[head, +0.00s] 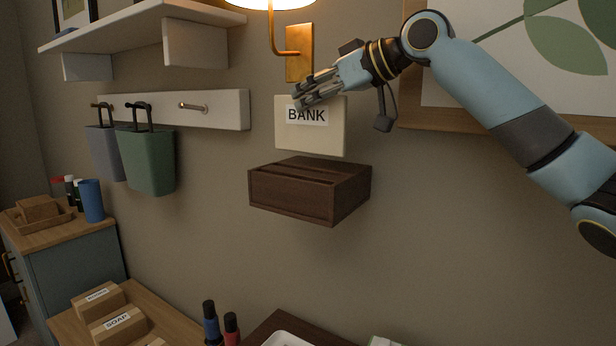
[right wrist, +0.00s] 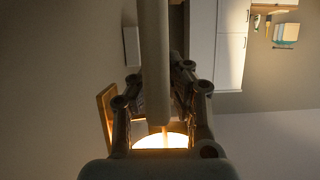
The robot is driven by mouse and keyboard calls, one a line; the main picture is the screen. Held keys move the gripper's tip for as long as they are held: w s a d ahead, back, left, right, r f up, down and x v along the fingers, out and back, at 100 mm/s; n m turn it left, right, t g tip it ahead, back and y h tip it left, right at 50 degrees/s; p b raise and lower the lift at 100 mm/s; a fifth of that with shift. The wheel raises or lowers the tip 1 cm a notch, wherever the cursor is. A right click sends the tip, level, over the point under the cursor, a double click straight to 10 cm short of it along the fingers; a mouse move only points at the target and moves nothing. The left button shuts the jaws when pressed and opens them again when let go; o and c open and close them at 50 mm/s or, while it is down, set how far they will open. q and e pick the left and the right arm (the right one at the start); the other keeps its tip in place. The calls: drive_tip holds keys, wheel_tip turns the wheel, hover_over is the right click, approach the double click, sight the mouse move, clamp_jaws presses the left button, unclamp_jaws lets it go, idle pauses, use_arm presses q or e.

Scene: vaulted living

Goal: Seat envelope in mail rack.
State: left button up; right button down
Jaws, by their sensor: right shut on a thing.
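The cream envelope (head: 310,140) with a white label reading BANK hangs upright in the head view. My right gripper (head: 300,98) is shut on its top edge. The envelope also shows edge-on between the fingers in the right wrist view (right wrist: 153,60). The dark brown mail rack (head: 290,198) is mounted on the wall, with slots along its top. The envelope's lower edge appears just above the rack; whether it lines up with a slot, I cannot tell. My left gripper is out of view.
A lit wall lamp (head: 299,52) is just above my right gripper. A framed leaf picture (head: 450,122) hangs at right. A peg rail (head: 222,108) with grey and green bags (head: 146,160) is at left. Boxes and bottles (head: 211,322) stand on furniture below.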

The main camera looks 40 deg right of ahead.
hover_over(309, 153)
drive_tip(key=f, duration=0.4)
drive_tip(key=shift+w+d+f+p, duration=0.2)
drive_tip(key=shift+f+p, duration=0.1)
drive_tip(key=shift+f, duration=0.3)
wheel_tip(309, 153, down, 4)
drive_tip(key=shift+r+p, duration=0.15)
drive_tip(key=shift+p, duration=0.15)
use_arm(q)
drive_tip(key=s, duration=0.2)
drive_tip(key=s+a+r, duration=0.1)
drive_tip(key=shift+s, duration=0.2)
use_arm(e)
drive_tip(key=c, duration=1.4)
unclamp_jaws()
drive_tip(key=shift+o, duration=0.2)
